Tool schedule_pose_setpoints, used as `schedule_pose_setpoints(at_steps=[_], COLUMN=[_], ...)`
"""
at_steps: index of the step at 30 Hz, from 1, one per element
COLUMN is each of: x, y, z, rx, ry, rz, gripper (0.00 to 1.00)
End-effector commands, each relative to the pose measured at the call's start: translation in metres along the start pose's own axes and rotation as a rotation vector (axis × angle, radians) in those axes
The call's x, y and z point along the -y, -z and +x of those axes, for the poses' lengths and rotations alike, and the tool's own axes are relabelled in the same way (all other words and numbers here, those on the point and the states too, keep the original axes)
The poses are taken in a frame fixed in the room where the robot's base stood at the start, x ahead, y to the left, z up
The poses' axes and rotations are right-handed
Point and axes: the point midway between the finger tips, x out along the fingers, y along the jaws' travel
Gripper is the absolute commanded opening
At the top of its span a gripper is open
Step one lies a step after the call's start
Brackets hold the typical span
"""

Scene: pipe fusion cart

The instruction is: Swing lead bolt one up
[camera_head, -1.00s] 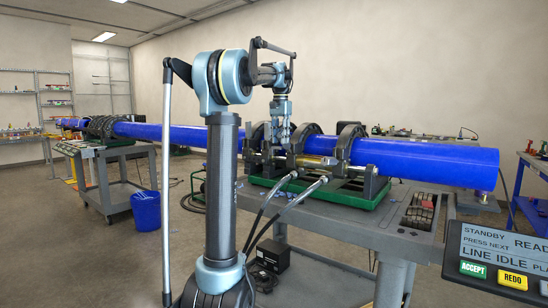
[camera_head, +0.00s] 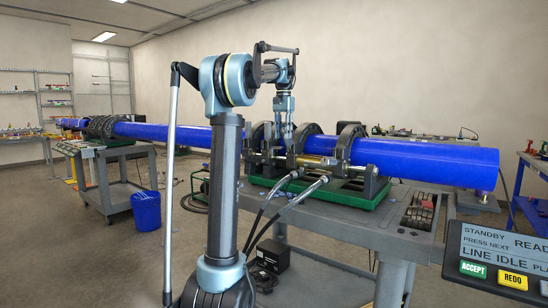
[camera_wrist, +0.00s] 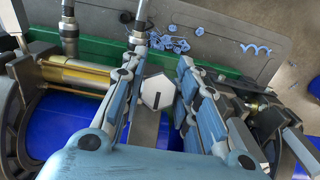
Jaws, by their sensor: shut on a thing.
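The lead bolt (camera_wrist: 157,92) shows in the wrist view as a pale hexagonal head with a dark slot, between my gripper's fingers. My gripper (camera_wrist: 155,85) is shut on it, with one blue-grey finger on each side. In the head view, my gripper (camera_head: 287,145) points down into the clamp rig from above. The bolt's shank is mostly hidden below its head and by the fingers. The black clamp rings (camera_head: 350,143) of the rig stand around the blue pipe (camera_head: 430,163).
The rig sits on a green base (camera_head: 345,196) on a grey cart (camera_head: 330,225). Two hoses (camera_head: 262,212) run from its front. In the wrist view, a brass-coloured cylinder (camera_wrist: 75,72) lies left of the fingers, and blue shavings (camera_wrist: 170,43) lie on the cart top.

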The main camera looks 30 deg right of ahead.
Motion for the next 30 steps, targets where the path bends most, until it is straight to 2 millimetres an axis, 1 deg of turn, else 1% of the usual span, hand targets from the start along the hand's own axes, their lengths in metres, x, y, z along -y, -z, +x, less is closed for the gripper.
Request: schedule_pose_setpoints(at_steps=[8,20,30], x=[0.002,0.002,0.002], y=[0.003,0.023,0.024], z=[-0.002,-0.012,-0.013], rx=[0.0,0.0,0.0], ry=[0.003,0.003,0.003], rz=[-0.002,-0.002,-0.002], gripper=[0.2,0.2,0.19])
